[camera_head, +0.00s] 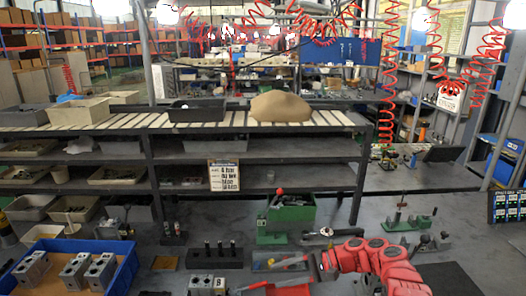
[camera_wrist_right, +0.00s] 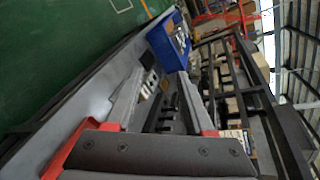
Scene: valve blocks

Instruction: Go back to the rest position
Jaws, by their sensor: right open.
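Grey metal valve blocks (camera_head: 75,270) lie in a blue bin (camera_head: 122,277) at the lower left of the head view. Another block (camera_head: 207,285) stands on the table at the bottom, left of my right gripper. My right arm, red, comes in from the lower right, and its right gripper (camera_head: 262,275) points left above the table. In the right wrist view the gripper's two grey fingers (camera_wrist_right: 160,85) are spread apart with nothing held between them. The blue bin also shows beyond the fingertips (camera_wrist_right: 161,42). My left gripper is out of the picture.
A dark block with upright pins (camera_head: 214,256), a green fixture (camera_head: 290,215) and a clamp tool (camera_head: 333,236) stand on the table beyond the right gripper. A shelf rack (camera_head: 255,150) with bins stands behind. Some grey tabletop (camera_head: 350,207) between them is bare.

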